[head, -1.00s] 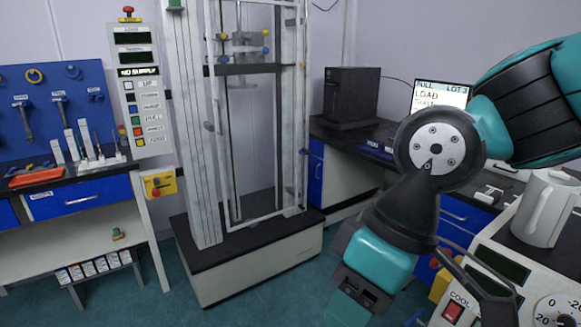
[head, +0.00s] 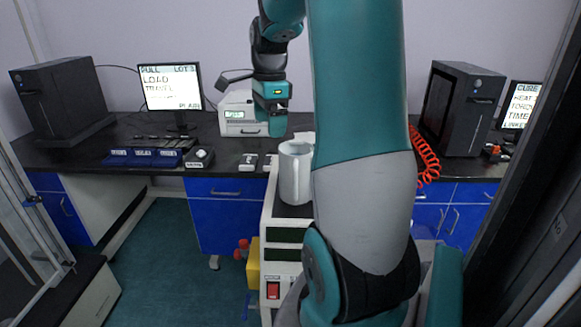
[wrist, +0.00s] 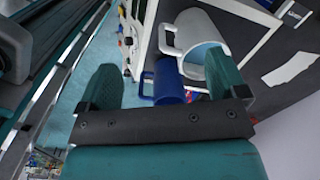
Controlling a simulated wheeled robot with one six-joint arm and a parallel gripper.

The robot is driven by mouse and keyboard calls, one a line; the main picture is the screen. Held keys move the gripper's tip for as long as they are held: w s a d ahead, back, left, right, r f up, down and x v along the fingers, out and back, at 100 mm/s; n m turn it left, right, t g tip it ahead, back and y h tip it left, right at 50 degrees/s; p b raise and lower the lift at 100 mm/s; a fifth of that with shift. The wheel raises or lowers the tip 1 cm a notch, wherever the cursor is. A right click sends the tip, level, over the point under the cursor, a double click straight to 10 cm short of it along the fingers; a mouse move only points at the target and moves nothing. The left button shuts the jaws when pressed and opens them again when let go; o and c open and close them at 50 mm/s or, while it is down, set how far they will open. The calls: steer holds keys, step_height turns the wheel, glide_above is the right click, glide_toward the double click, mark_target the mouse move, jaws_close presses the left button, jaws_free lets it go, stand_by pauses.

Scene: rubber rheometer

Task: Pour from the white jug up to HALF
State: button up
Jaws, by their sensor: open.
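The white jug (head: 296,172) stands upright on the pale instrument, partly covered by my arm in the head view. In the wrist view the white jug (wrist: 200,38) shows its open mouth and its handle on the left. A blue vessel with a handle (wrist: 168,82) is beside it there, partly covered by the white jug; I cannot find it in the head view. My gripper (head: 277,128) is above and behind the white jug. In the wrist view my gripper (wrist: 163,80) is open, its fingers apart with nothing held. No HALF mark is visible.
The pale instrument (head: 283,258) has a red switch and dark displays. Behind it runs a black bench (head: 215,165) with a monitor (head: 170,88), blue trays (head: 143,157), and dark cabinets at both ends. A red coiled hose (head: 425,155) hangs at right.

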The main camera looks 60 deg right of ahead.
mark_target(296, 162)
steer(key=s+d+m, duration=0.4)
steer(key=d+m, duration=0.1)
steer(key=d, duration=0.2)
step_height(296, 162, down, 10)
steer(key=p, duration=0.3)
steer(key=shift+w+a+f, duration=0.1)
steer(key=shift+a+f, duration=0.05)
steer(key=shift+f, duration=0.05)
steer(key=shift+w+f+p, duration=0.2)
steer(key=shift+f+p, duration=1)
steer(key=shift+f, duration=1.7)
steer(key=c, duration=1.7)
steer(key=shift+w+r, duration=0.1)
jaws_close()
